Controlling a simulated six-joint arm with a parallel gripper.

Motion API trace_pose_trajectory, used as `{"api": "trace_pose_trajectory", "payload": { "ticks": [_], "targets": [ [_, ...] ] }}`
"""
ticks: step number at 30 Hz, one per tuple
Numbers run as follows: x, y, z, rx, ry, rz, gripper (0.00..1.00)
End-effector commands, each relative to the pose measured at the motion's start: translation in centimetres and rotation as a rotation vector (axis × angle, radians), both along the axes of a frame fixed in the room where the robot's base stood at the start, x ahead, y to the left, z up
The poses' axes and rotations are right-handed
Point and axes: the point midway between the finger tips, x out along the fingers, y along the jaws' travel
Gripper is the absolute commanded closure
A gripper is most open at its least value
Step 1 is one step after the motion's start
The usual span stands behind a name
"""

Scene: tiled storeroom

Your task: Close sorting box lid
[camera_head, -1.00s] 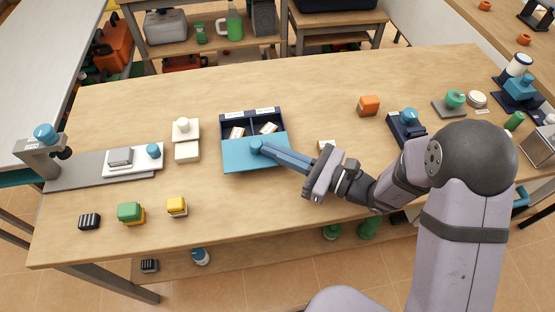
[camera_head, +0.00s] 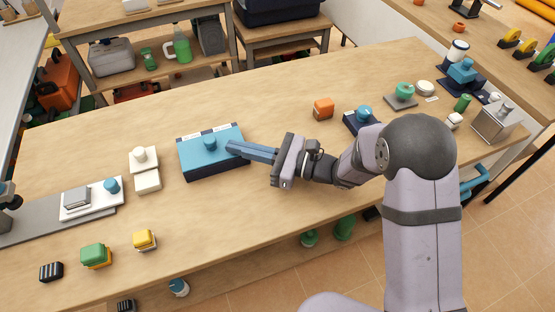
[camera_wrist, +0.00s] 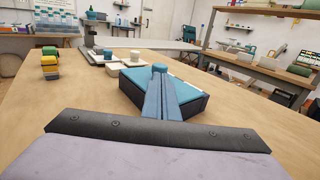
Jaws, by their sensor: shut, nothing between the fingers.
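The sorting box (camera_head: 215,169) is dark navy and sits on the wooden table. Its flat blue lid (camera_head: 194,156) covers the top, with a round blue knob (camera_head: 209,143); the two compartments seen before are hidden. A dark rear rim with white labels shows behind the lid. In the wrist view the lid (camera_wrist: 137,82) lies over the dark box wall (camera_wrist: 194,104); I cannot tell whether it is fully seated. My gripper (camera_head: 231,147) is shut and empty, its blue fingers pointing left just beside the knob. In the wrist view the fingertips overlap the knob (camera_wrist: 159,68), so contact is unclear.
White blocks (camera_head: 147,181) stand left of the box, and a white tray (camera_head: 78,204) lies farther left. Yellow (camera_head: 144,239) and green (camera_head: 95,254) block stacks are near the front edge. An orange block (camera_head: 323,108) is to the right. The table in front of the box is clear.

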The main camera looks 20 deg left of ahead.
Motion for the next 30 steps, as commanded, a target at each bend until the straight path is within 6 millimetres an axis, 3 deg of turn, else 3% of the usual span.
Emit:
{"api": "trace_pose_trajectory", "payload": {
  "ticks": [9,15,21,30],
  "targets": [
    [0.8,-6.2,-0.1,0.0,0.001,-0.005,1.0],
    [1.2,-9.2,0.0,0.001,0.0,-0.004,1.0],
    [1.3,-10.8,0.0,-0.001,0.0,-0.001,1.0],
    [1.3,-11.2,0.0,0.0,0.0,0.0,1.0]
  ]
}}
